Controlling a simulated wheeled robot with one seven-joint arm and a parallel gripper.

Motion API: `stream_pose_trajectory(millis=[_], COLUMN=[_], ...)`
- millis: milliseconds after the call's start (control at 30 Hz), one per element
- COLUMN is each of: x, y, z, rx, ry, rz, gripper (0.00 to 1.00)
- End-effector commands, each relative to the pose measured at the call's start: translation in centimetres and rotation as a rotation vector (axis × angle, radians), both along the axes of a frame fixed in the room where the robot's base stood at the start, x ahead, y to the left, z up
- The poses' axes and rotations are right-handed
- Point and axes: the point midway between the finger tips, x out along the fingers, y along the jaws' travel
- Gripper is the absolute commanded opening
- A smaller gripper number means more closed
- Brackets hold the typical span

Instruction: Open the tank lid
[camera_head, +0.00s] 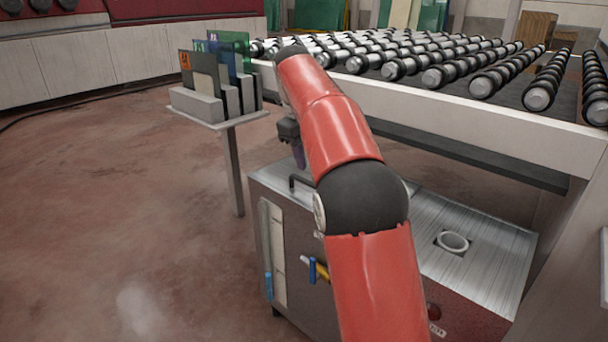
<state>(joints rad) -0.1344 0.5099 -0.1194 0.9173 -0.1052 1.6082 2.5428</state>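The metal tank (300,262) is the low steel cabinet at lower middle. The left part of its top (268,179) looks flat and closed, and a dark bar handle (293,181) stands on it. My red arm crosses in front and hides much of the top. My gripper (298,158) is a small dark shape by the arm's left edge, just above the handle in the picture. Its fingers are too small and partly hidden, so I cannot tell whether it is open or touches the handle.
A ribbed metal top with a round ring (453,242) lies right of my arm. A roller conveyor (440,75) runs behind. A stand with glass samples (213,105) is left. The floor at left is clear.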

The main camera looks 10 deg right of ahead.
Motion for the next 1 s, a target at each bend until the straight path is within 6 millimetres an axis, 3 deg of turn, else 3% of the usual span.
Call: stream_pose_trajectory(millis=[200,400,800,1000], x=[0.3,0.6,0.7,0.7], y=[-0.6,-1.0,-1.2,-1.2], z=[-3.7,-6.2,-6.9,-6.9], rx=[0.000,0.000,0.000,0.000], ry=[0.003,0.002,0.000,0.000], rz=[0.001,0.002,0.003,0.003], gripper=[0.34,0.34,0.34,0.08])
